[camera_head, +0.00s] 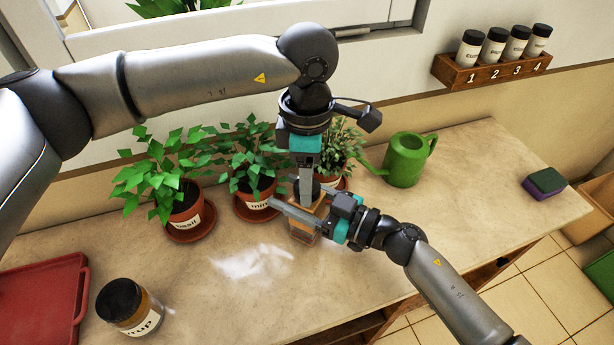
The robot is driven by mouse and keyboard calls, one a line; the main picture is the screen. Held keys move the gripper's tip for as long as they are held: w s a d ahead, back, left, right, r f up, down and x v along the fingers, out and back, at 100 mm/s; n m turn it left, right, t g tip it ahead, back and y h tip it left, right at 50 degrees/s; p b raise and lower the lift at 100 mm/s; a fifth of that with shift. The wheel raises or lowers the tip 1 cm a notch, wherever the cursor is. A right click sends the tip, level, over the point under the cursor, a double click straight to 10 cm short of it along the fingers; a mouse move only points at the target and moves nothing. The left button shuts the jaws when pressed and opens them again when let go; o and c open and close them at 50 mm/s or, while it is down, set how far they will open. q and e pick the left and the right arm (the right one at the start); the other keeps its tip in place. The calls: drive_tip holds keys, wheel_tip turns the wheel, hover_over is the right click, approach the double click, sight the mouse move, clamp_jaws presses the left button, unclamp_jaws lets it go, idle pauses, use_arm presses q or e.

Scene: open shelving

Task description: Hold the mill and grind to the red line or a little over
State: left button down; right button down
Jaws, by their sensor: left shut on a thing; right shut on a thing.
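The mill (304,231) stands on the counter in front of the plant pots, with an orange-brown body and a dark top (309,190). My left gripper (306,192) comes down from above and is shut on the mill's top. My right gripper (305,212) comes in from the right and is shut on the mill's body. The grippers hide much of the mill. I cannot make out a red line or the level inside it.
Potted plants labelled basil (186,220) and mint (256,208), and a third pot (333,182), stand behind. A green watering can (405,160) is at the right. A syrup jar (128,307) and red tray (40,305) are at the left. A spice rack (490,70) hangs on the wall.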

use_arm(q)
drive_tip(key=shift+c, duration=1.1)
unclamp_jaws()
wheel_tip(320, 180, up, 12)
